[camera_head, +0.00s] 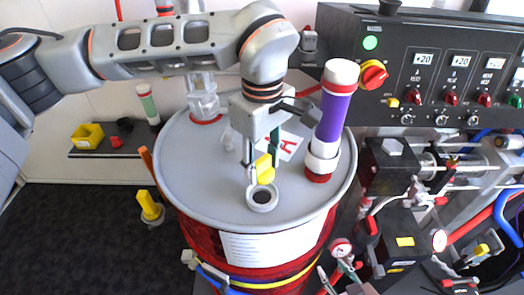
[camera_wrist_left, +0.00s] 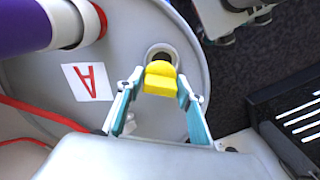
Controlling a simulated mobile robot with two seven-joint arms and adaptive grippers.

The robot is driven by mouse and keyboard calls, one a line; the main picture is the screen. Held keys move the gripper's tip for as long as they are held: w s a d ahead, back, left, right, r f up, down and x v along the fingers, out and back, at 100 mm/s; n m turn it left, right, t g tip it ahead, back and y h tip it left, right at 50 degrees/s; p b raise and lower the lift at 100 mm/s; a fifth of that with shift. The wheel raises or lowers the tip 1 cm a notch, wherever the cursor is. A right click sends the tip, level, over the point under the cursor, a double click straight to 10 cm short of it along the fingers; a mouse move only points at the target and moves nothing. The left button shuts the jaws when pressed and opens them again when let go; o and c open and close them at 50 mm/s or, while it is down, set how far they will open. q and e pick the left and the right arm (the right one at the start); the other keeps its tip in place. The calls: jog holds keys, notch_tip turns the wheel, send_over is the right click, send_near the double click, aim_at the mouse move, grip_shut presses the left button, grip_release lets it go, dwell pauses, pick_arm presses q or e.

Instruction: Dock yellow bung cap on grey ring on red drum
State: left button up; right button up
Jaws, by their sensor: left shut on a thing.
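The yellow bung cap (camera_head: 264,167) is held between the fingers of my left gripper (camera_head: 262,160), just above the top of the red drum (camera_head: 200,236). The grey ring (camera_head: 262,198) lies around a dark hole near the front edge of the drum's grey lid. In the head view the cap is just behind and above the ring. In the left wrist view the cap (camera_wrist_left: 160,80) overlaps the near part of the ring (camera_wrist_left: 176,54); I cannot tell whether they touch. The left fingers (camera_wrist_left: 160,88) sit on either side of the cap. My right gripper is not in view.
A purple and white cylinder (camera_head: 333,112) stands on the lid right of my left gripper. A clear fitting (camera_head: 203,95) stands at the lid's back. A control panel (camera_head: 430,65) and machinery fill the right. A yellow bin (camera_head: 87,136) sits on a shelf at left.

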aim_at(262, 173)
pick_arm(q)
jog(key=shift+s+f, duration=0.3)
jog(key=shift+f, duration=0.05)
jog(key=shift+s+f+b, duration=0.1)
jog(key=shift+f+b, duration=0.25)
jog(key=shift+b, duration=0.1)
notch_tip(262, 173, down, 3)
jog(key=shift+r+b, duration=0.2)
jog(key=shift+b, duration=0.6)
jog(key=shift+f+b, duration=0.35)
jog(key=shift+f, duration=0.5)
pick_arm(e)
jog(key=f, duration=0.3)
jog(key=shift+s+a, duration=0.35)
jog(key=shift+s+f, duration=0.1)
jog(key=shift+f, duration=0.1)
jog(key=shift+r, duration=0.15)
pick_arm(q)
jog(key=shift+f+b, duration=0.4)
pick_arm(e)
jog(key=shift+f, duration=0.45)
